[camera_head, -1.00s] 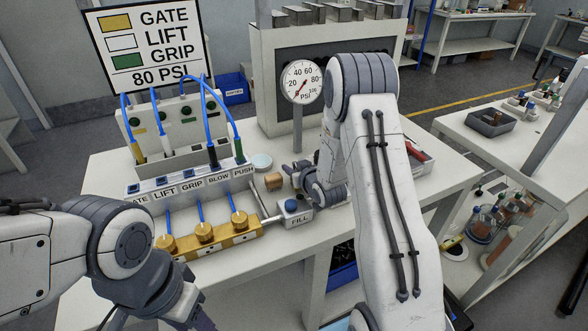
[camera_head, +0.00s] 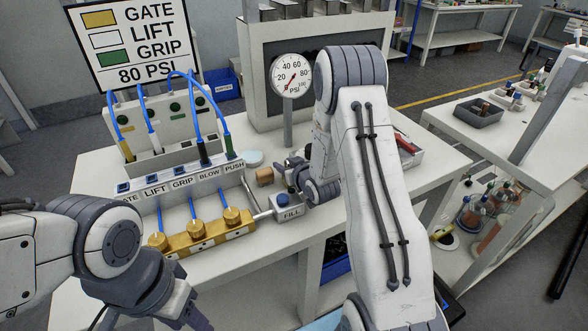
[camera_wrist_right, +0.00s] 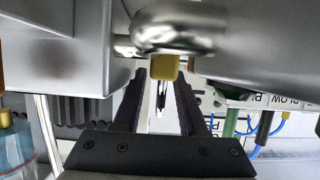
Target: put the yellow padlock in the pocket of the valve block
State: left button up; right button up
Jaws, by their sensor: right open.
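A small yellow block (camera_wrist_right: 163,67) shows between my right fingertips in the right wrist view, just below a rounded chrome part (camera_wrist_right: 180,25). I cannot tell whether it is the padlock's body or whether the fingers touch it. My right gripper (camera_wrist_right: 161,82) is open. In the head view it shows only as dark fingers (camera_head: 288,163), partly behind my arm, above the bench and beside a small tan block (camera_head: 264,176). A brass valve block (camera_head: 200,237) with three round knobs lies along the bench's front; I see no clear pocket. My left gripper (camera_head: 194,314) is cut off at the bottom.
A FILL box (camera_head: 286,205) with a blue button stands right of the valve block. A labelled panel (camera_head: 180,180) with blue hoses stands behind it. A pressure gauge (camera_head: 291,76) rises behind the right gripper. A pale round dish (camera_head: 253,158) sits near the tan block.

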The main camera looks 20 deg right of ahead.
jog(key=b+v, duration=0.1)
jog(key=v, duration=0.8)
jog(key=shift+b, duration=0.3)
jog(key=shift+p+v, duration=1.1)
jog(key=shift+p, duration=0.75)
